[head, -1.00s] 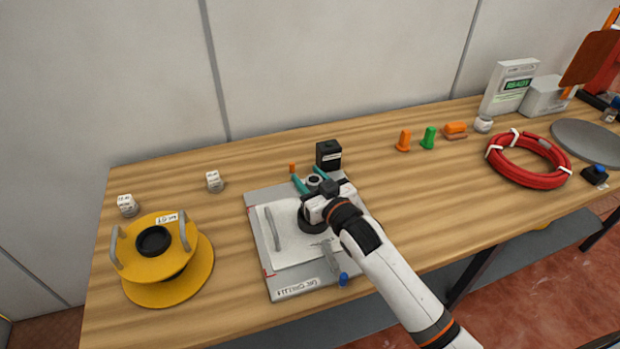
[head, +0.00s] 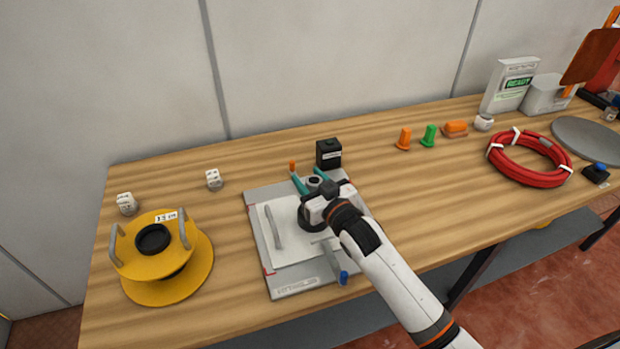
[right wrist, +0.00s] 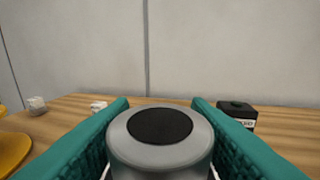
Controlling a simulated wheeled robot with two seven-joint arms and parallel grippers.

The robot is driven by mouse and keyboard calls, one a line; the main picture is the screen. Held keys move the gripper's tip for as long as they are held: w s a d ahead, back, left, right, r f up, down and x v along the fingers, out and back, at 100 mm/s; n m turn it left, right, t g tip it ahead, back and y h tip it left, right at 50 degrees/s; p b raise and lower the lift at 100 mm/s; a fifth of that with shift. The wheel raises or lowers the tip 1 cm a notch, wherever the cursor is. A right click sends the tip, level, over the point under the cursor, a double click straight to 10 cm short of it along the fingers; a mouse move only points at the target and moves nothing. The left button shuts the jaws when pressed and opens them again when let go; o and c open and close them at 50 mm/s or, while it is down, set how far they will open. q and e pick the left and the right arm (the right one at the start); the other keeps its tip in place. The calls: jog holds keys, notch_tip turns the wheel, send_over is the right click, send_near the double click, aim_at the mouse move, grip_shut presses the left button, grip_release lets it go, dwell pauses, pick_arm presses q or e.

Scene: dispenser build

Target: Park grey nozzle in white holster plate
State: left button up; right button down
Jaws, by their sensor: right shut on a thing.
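My right gripper (head: 312,182) reaches over the work area with its teal fingers pointing toward the back of the table. It is shut on the grey nozzle (head: 314,181), a round grey body with a dark top. The nozzle fills the space between the fingers in the right wrist view (right wrist: 160,150). A white plate (head: 291,252) with grey bars lies on a grey base board (head: 262,246) below my arm. I cannot tell for sure whether it is the holster plate. My wrist hides part of it, and the nozzle's lower end is hidden. My left gripper is out of view.
A black box (head: 328,153) stands just behind the gripper, near a small orange piece (head: 292,167). A yellow spool (head: 165,258) stands at left, with two small white blocks behind it. A red hose coil (head: 528,160) lies at right. Bare wood lies between board and coil.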

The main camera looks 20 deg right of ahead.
jog(key=shift+r+p, duration=0.25)
jog(key=shift+p, duration=0.05)
dwell(0.6)
jog(key=shift+f+b, duration=0.4)
jog(key=shift+f, duration=0.25)
dwell(0.4)
jog(key=c, duration=1)
grip_release()
jog(key=shift+c, duration=0.2)
jog(key=shift+s+f, duration=0.1)
jog(key=shift+f, duration=0.1)
jog(key=shift+s+d+r+p, duration=0.1)
jog(key=shift+s+d+p, duration=0.05)
jog(key=shift+s+p, duration=0.35)
jog(key=shift+p+v, duration=0.95)
jog(key=shift+v, duration=1.1)
jog(key=p+v, duration=0.2)
jog(key=v, duration=0.4)
